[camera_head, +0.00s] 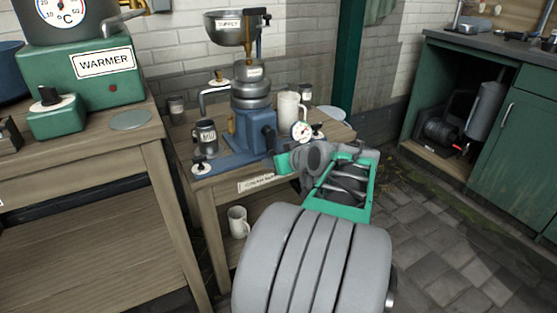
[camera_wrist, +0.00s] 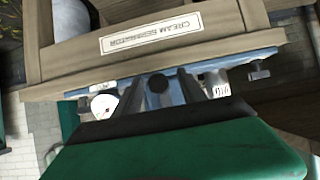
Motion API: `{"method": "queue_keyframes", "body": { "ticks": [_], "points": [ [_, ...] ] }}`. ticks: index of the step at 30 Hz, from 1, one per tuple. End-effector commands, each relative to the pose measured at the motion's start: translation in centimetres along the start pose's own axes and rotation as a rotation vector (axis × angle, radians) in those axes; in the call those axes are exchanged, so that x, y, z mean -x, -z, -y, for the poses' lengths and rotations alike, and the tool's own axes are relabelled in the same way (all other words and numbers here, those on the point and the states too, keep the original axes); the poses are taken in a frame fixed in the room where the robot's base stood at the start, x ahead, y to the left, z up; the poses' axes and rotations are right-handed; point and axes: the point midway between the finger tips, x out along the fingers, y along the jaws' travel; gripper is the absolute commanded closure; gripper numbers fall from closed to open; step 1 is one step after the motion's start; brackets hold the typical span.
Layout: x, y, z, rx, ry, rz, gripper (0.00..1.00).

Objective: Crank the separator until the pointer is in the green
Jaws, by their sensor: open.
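The cream separator (camera_head: 250,125) is a blue and grey machine with a supply bowl (camera_head: 228,27) on top, standing on a wooden table. A small white dial (camera_head: 301,131) sits at its right; it also shows in the wrist view (camera_wrist: 103,106). Its pointer is too small to read. My gripper (camera_wrist: 162,92) is open at the table's front edge, beside the separator's base. A round dark knob (camera_wrist: 158,83) appears between its fingers, with no visible grip on it. In the head view my green wrist hides most of the gripper and the crank.
A dark milk mug (camera_head: 206,137), a white jug (camera_head: 289,107) and jars surround the separator. A white mug (camera_head: 238,221) stands on the lower shelf. A green warmer (camera_head: 82,76) is on the left bench. Open floor (camera_head: 440,230) lies to the right.

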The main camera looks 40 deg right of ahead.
Motion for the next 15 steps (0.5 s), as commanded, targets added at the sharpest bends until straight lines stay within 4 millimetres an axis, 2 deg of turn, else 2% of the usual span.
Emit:
{"method": "queue_keyframes", "body": {
  "ticks": [8, 15],
  "points": [
    [0.3, 0.1, 0.0, 0.000, -0.001, -0.001, 0.52],
    [2.6, 0.2, -0.1, -0.001, -0.002, -0.001, 0.52]
  ]
}}
